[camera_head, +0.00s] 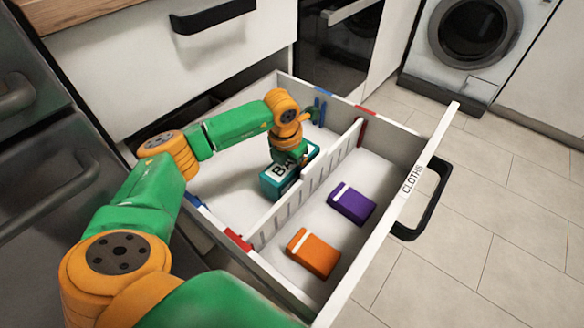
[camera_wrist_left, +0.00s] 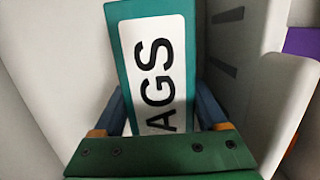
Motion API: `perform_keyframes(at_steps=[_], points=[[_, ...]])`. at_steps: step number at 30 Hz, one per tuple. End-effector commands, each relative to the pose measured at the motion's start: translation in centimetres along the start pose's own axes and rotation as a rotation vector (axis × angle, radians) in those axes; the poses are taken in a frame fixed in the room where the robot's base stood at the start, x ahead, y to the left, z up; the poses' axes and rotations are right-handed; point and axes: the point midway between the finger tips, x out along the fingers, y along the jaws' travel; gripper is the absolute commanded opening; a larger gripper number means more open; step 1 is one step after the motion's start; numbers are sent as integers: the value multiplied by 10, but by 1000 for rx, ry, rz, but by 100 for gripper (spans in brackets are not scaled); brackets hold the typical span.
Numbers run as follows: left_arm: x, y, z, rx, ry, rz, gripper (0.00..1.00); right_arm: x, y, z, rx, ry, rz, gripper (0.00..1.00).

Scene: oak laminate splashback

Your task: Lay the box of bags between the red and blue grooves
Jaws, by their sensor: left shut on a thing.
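A teal box of bags (camera_head: 274,186) with a white label is in the drawer's left compartment, beside the divider (camera_head: 310,182). My left gripper (camera_head: 288,165) is shut on it from above. In the left wrist view the box of bags (camera_wrist_left: 187,25) sits between my two fingers, its label partly reading "AGS". I cannot tell whether it touches the drawer floor. The red grooves (camera_head: 238,240) are at the divider's ends. A blue groove (camera_head: 319,112) is on the far wall, another near the left front edge (camera_head: 196,203). My right gripper is not in view.
The open drawer (camera_head: 232,187) has a front panel marked "CLOTHS" and a black handle (camera_head: 425,200). A purple box (camera_head: 352,204) and an orange box (camera_head: 314,253) lie in the compartment right of the divider. The left compartment's floor is otherwise clear.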

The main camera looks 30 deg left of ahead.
Motion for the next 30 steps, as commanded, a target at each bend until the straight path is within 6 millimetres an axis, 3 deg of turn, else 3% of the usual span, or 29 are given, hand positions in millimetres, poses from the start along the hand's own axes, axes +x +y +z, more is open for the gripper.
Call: perform_keyframes(at_steps=[2, 3, 5, 13, 17, 24, 30], points=[[2, 0, 0, 0, -1, 0, 0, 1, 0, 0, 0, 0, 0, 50], [1, 0, 0, 0, -1, 0, 86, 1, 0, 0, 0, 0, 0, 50], [1, 0, 0, 0, -1, 0, 100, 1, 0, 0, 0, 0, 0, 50], [1, 0, 0, 0, 1, 0, 100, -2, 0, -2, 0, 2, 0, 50], [1, 0, 0, 0, 0, 0, 100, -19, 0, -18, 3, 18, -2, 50], [-54, 0, 1, 1, -3, 0, 100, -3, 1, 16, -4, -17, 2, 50], [-71, 0, 0, 0, -1, 0, 100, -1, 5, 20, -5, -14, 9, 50]])
